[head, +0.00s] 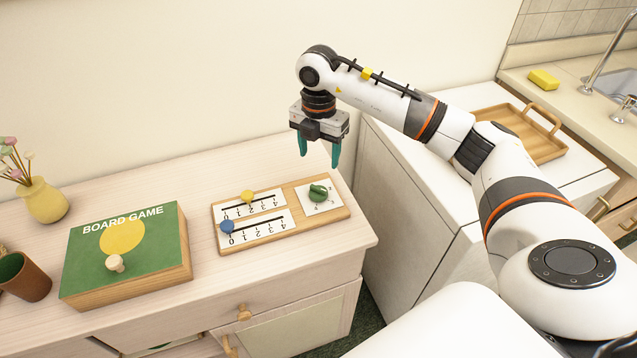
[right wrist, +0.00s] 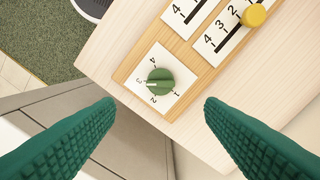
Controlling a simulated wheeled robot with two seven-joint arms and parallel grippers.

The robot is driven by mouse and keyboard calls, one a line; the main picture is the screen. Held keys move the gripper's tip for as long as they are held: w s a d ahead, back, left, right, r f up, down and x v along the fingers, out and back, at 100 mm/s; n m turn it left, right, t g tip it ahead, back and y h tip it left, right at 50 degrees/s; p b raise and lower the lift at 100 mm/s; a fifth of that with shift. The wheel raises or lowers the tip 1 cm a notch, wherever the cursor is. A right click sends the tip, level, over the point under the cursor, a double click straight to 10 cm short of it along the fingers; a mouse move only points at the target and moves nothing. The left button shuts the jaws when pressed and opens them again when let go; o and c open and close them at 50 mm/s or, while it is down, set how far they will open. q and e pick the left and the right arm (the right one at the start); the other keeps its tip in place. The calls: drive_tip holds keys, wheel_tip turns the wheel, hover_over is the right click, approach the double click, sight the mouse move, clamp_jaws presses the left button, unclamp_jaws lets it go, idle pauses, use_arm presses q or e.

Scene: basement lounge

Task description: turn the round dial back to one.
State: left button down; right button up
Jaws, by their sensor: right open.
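The round green dial (head: 318,192) sits on a white square plate at the right end of a wooden board (head: 287,189). In the right wrist view the dial (right wrist: 160,82) is ringed by the numbers 1 to 4, and its white mark points left, toward the 3. My right gripper (head: 319,156) is open and empty, pointing down above and behind the dial, apart from it. In the right wrist view its green fingers (right wrist: 159,104) stand wide apart, with the dial just beyond the gap between their tips. My left gripper is out of view.
On the board, a yellow knob (head: 247,196) and a blue knob (head: 228,227) sit on two numbered slider scales. A green board game box (head: 160,256) lies to the left. A white cabinet with a wooden tray (head: 548,146) stands at right. Air around the dial is clear.

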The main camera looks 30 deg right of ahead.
sight(319, 188)
wheel_tip(319, 188, down, 11)
drive_tip(key=shift+r+p, duration=0.2)
drive_tip(key=shift+p, duration=0.35)
drive_tip(key=c, duration=1)
drive_tip(key=shift+o, duration=0.2)
